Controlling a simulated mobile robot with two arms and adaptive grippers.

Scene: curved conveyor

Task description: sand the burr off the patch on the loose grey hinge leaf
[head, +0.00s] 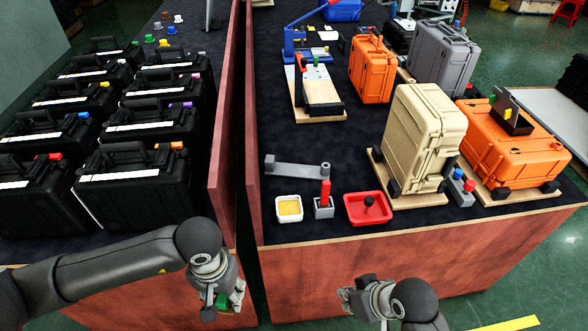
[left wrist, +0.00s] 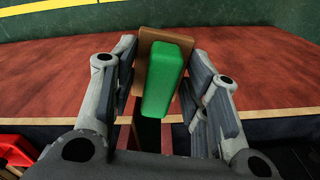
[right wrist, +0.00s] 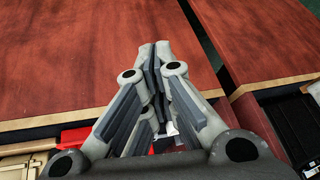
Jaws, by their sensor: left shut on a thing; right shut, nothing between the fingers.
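A flat grey piece with a raised knob at each end, which looks like the loose hinge leaf (head: 297,170), lies near the front left of the right-hand table. Its burr patch is too small to make out. My left gripper (head: 228,299) is shut on a green block with a brown face, apparently a sanding block (left wrist: 167,75). It holds the block in front of the tables, below and left of the leaf. My right gripper (head: 352,294) is shut and empty in front of the right-hand table; its fingers meet in the right wrist view (right wrist: 157,65).
A white dish with yellow contents (head: 289,217), a grey block with a red handle (head: 324,205) and a red tray (head: 355,218) stand along the front edge. A tan case (head: 425,135) stands to their right. Black cases (head: 135,175) fill the left table. Dark tabletop behind the leaf is clear.

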